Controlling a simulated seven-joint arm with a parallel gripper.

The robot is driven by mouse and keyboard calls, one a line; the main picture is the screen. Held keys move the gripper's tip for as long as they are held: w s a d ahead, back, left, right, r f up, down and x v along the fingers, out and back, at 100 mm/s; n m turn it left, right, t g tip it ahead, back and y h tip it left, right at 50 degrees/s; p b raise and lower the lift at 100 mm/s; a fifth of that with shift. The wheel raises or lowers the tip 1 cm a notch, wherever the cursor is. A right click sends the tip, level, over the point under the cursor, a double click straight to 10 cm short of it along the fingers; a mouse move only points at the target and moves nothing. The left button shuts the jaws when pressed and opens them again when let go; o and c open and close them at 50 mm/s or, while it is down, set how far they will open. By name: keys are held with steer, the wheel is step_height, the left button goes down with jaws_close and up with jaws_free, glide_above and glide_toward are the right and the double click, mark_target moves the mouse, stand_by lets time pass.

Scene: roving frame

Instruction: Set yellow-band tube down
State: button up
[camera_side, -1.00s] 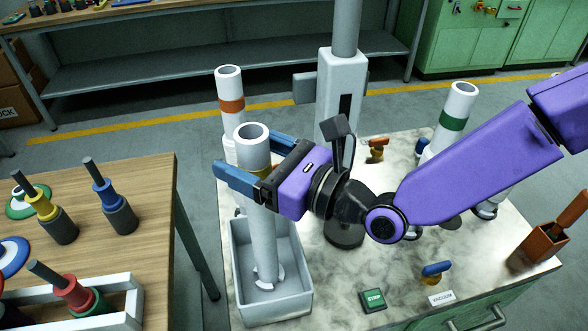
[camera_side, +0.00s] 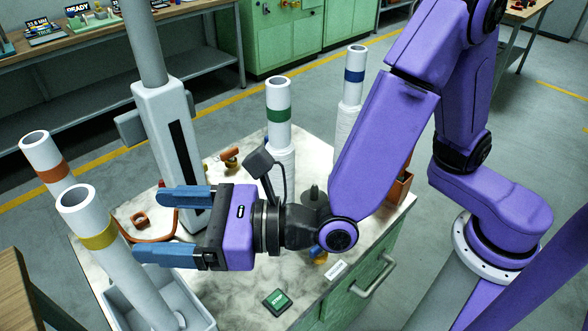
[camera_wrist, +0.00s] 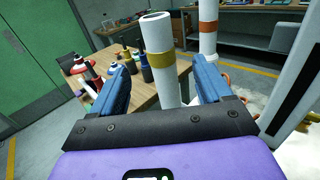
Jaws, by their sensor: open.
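The yellow-band tube (camera_side: 130,280) is a white-grey hollow cylinder with a yellow band near its open top. It stands in the grey tray (camera_side: 196,300) at lower left in the side view, leaning in the picture much as the column does. Its foot is near the frame edge, so its exact seating is hard to see. My gripper (camera_side: 148,226) is open and empty, its blue fingers pointing at the tube from the right, with the tips just short of the band. In the wrist view the tube (camera_wrist: 164,85) shows beyond and between the open fingers (camera_wrist: 162,70).
An orange-band tube (camera_side: 45,160) stands behind the yellow-band one. A grey column (camera_side: 165,130) rises close behind my fingers. Green-band (camera_side: 279,100) and blue-band (camera_side: 353,85) tubes stand farther right. A wooden table (camera_wrist: 140,98) lies beyond the tube.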

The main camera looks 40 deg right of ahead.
steer(key=w+d+m+t+h, duration=0.1)
steer(key=w+d+m+h, duration=0.2)
steer(key=d+m+h, duration=0.55)
steer(key=w+d+m+h, duration=0.3)
steer(key=w+d+m, duration=0.15)
steer(key=d, duration=0.75)
steer(key=s+d+f+m+g+h, duration=0.2)
steer(key=s+d+m+g, duration=0.1)
steer(key=d+m, duration=0.25)
steer(key=s+d+f+m+g+h, duration=0.2)
steer(key=s+d+f+m, duration=0.15)
steer(key=d, duration=0.35)
steer(key=s+d+f+m+g+y, duration=0.1)
steer(key=s+d+m+g+y, duration=0.2)
steer(key=s+m+g, duration=0.5)
steer(key=s+d+m, duration=0.1)
steer(key=s+m, duration=0.1)
steer(key=s, duration=0.5)
steer(key=shift+s+d+f+g, duration=0.15)
steer(key=shift+s+d+g, duration=0.05)
steer(key=shift+d+g, duration=0.1)
